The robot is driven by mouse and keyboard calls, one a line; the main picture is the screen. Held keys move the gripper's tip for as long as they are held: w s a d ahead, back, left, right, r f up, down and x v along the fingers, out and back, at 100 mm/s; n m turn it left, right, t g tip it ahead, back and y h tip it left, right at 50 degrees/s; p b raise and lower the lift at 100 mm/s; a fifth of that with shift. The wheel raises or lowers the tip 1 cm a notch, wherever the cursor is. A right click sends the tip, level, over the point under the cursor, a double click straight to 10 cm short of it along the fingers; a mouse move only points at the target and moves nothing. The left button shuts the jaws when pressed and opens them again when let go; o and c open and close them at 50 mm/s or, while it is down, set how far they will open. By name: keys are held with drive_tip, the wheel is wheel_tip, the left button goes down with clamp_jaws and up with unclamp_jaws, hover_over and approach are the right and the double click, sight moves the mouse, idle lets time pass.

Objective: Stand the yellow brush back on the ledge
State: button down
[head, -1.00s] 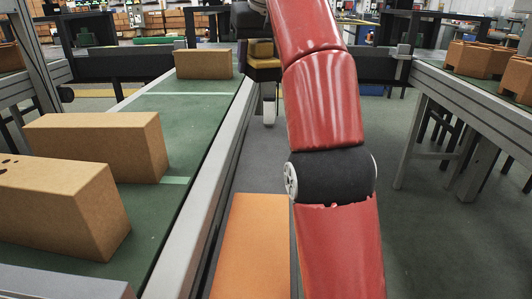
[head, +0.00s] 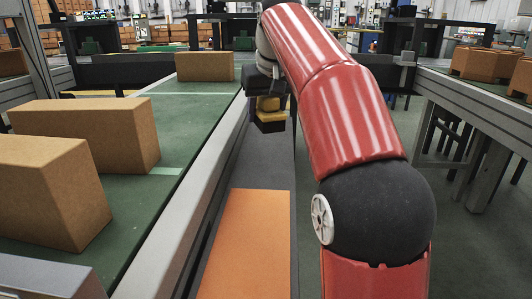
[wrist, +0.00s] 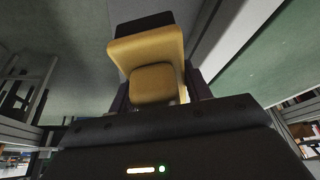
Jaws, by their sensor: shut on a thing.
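The yellow brush (head: 269,104) is in my gripper (head: 266,88), beyond my bent red arm in the head view. Its yellow part is above a dark lower end, and it looks roughly upright. In the wrist view the yellow brush (wrist: 148,50) fills the top middle, with its dark end away from the camera. My gripper (wrist: 155,100) is shut on it. A narrow dark grey ledge (head: 262,165) runs along the right side of the conveyor. The brush appears above its far part, with no clear contact seen.
An orange panel (head: 245,245) covers the near part of the ledge. The green conveyor (head: 170,120) at left carries several cardboard boxes (head: 90,133) behind a grey rail (head: 190,190). Another conveyor (head: 470,92) with brown boxes stands at right. Open floor lies between.

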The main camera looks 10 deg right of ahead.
sight(273, 100)
drive_tip(key=shift+f+b, duration=1.05)
drive_tip(key=shift+f, duration=2.45)
drive_tip(key=shift+f, duration=0.15)
drive_tip(key=c, duration=0.7)
unclamp_jaws()
drive_tip(key=shift+o, duration=0.2)
drive_tip(key=shift+r, duration=0.35)
drive_tip(key=p+v, duration=0.3)
drive_tip(key=v, duration=0.8)
drive_tip(key=shift+s+r+p, duration=0.15)
drive_tip(key=shift+r+p, duration=0.15)
